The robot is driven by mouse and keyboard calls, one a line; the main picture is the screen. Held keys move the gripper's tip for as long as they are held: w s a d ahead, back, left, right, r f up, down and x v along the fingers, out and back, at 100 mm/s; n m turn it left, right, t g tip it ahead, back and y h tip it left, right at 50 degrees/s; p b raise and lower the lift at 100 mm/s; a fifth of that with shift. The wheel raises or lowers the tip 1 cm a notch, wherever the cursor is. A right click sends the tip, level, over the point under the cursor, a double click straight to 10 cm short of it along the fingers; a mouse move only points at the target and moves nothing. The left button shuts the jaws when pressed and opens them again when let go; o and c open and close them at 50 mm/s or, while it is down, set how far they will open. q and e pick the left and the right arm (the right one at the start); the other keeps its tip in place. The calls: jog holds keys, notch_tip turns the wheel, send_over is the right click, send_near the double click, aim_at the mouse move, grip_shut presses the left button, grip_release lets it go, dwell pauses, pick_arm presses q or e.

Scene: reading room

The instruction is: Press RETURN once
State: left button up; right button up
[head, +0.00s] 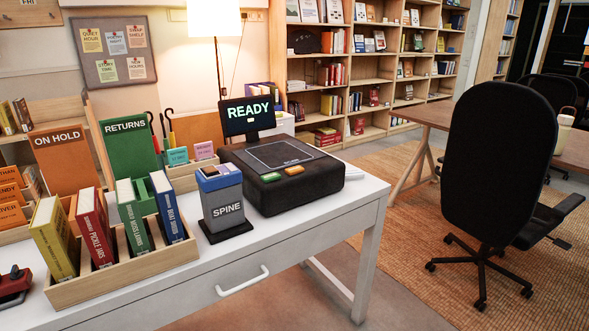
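A dark scanner-like station (281,168) stands on the white desk, with a flat pad outlined on its top. On its front edge are a green button (270,177) and an orange button (294,170). Any wording on them is too small to read, so I cannot tell which is RETURN. A small screen (248,116) behind the station reads READY in green. Nothing lies on the pad. Neither of my grippers is in view.
A blue-topped grey SPINE device (222,203) stands close left of the station. A wooden rack (124,262) of several upright books is farther left. RETURNS (128,150) and ON HOLD (64,160) boards stand behind. A black office chair (497,170) is right of the desk (345,205).

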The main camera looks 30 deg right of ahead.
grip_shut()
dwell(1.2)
